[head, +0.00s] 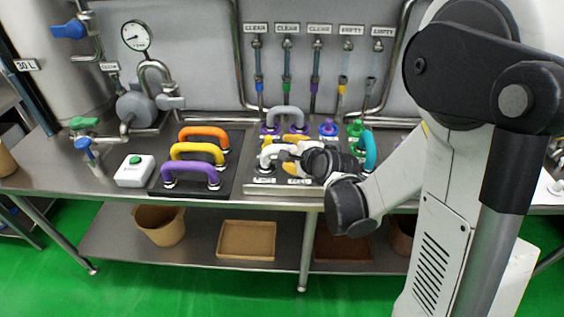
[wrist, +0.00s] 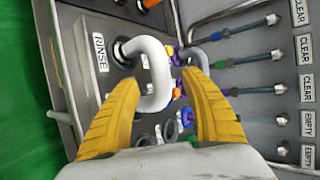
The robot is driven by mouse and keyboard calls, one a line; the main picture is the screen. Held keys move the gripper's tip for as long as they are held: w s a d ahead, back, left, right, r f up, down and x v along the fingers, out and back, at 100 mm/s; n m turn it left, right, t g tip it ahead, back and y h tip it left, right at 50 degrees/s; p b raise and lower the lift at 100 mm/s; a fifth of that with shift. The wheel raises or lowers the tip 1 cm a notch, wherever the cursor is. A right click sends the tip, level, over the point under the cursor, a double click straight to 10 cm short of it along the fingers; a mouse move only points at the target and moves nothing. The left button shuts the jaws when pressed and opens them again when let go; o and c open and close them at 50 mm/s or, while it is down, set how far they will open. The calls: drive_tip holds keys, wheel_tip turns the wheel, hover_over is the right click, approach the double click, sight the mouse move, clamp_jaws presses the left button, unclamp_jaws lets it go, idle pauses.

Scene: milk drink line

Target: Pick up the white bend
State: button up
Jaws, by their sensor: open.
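The white bend (head: 267,155) is a U-shaped pipe standing on the steel panel in the middle of the bench. In the wrist view the white bend (wrist: 158,62) fills the space between the fingers, with one end at a dark ring port near the RINSE label (wrist: 101,54). My gripper (head: 285,152) is at the right side of the bend in the head view, partly covering it. In the wrist view my gripper (wrist: 160,82) is open, its yellow fingers on either side of the bend. I cannot tell whether either finger touches it.
Orange (head: 203,134), yellow (head: 197,152) and purple (head: 191,172) bends stand on a black mat at left. A grey bend (head: 285,115) is behind my gripper, and a teal bend (head: 370,150) is to its right. Labelled hoses hang behind. A white box (head: 135,171) with a green button stands at left.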

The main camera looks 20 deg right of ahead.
drive_tip(key=b+x, duration=0.2)
drive_tip(key=x, duration=0.3)
drive_tip(key=shift+w+f, duration=0.15)
drive_tip(key=shift+w, duration=0.05)
clamp_jaws()
